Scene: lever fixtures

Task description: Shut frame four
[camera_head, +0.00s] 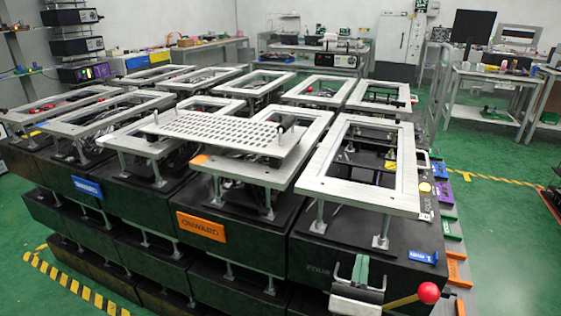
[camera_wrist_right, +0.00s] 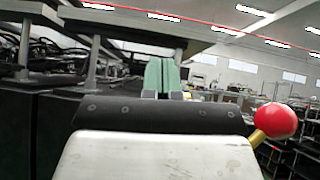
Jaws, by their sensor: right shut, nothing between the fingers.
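Frame four is the light grey rectangular frame (camera_head: 318,180) at the front right, held on metal posts above a black box (camera_head: 310,258) marked FOUR. A lever with a red ball knob (camera_head: 428,292) on a brass rod sticks out low at the front; the knob also shows in the right wrist view (camera_wrist_right: 274,120). My right gripper (camera_head: 361,268) is in front of the box, left of the knob and apart from it. Its pale green fingers (camera_wrist_right: 162,75) are shut and empty. The rod's inner end is hidden by the gripper. My left gripper is not in view.
Several similar frames on black boxes stand to the left and behind. A perforated plate (camera_head: 218,131) lies on the neighbouring frame, whose box has an orange ONWARD tag (camera_head: 201,227). A blue tag (camera_head: 423,256) is on box four. Green floor (camera_head: 505,230) is clear at right.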

